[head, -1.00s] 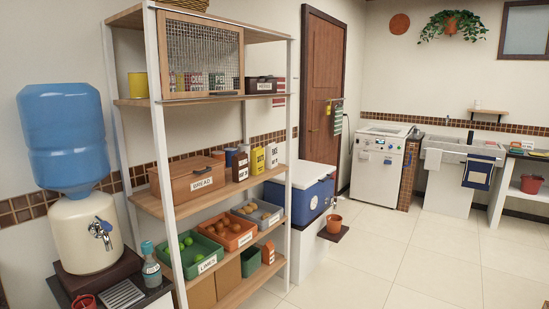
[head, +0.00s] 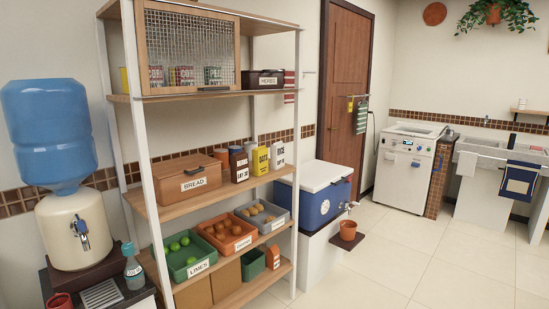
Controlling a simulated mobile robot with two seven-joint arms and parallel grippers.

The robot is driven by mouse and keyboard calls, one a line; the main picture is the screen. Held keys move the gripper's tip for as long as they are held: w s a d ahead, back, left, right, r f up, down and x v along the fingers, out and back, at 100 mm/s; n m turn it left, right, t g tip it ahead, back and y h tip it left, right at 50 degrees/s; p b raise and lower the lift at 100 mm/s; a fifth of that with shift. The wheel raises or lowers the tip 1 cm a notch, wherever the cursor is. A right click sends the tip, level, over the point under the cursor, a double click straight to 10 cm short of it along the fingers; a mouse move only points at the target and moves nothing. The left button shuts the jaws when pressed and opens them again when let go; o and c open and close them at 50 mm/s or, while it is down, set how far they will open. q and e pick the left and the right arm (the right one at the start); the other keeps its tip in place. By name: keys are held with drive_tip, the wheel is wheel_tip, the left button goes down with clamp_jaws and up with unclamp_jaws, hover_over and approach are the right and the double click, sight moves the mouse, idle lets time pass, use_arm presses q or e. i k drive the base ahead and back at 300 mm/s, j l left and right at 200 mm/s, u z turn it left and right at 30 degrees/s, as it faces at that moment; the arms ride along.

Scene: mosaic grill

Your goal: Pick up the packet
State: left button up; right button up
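On the middle shelf of the rack stand a yellow packet (head: 260,161) and a white packet (head: 277,155) with dark lettering, side by side near the right end. Both stand upright. The yellow one's label seems to read OATS and the white one's RICE, but the print is small. Two dark labelled jars (head: 239,166) stand just left of the yellow packet. Neither of my grippers is in view.
A wooden BREAD box (head: 187,179) shares that shelf. Crates of limes (head: 187,271), onions and eggs sit below. A blue cooler (head: 321,207) stands right of the rack, a water dispenser (head: 76,230) left. The tiled floor (head: 420,262) at right is clear.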

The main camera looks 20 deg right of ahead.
sight(260, 154)
drive_tip(key=i+l, duration=0.1)
drive_tip(key=l, duration=0.45)
drive_tip(key=i+l, duration=0.1)
drive_tip(key=l, duration=0.5)
drive_tip(key=i+l, duration=0.1)
drive_tip(key=l, duration=0.45)
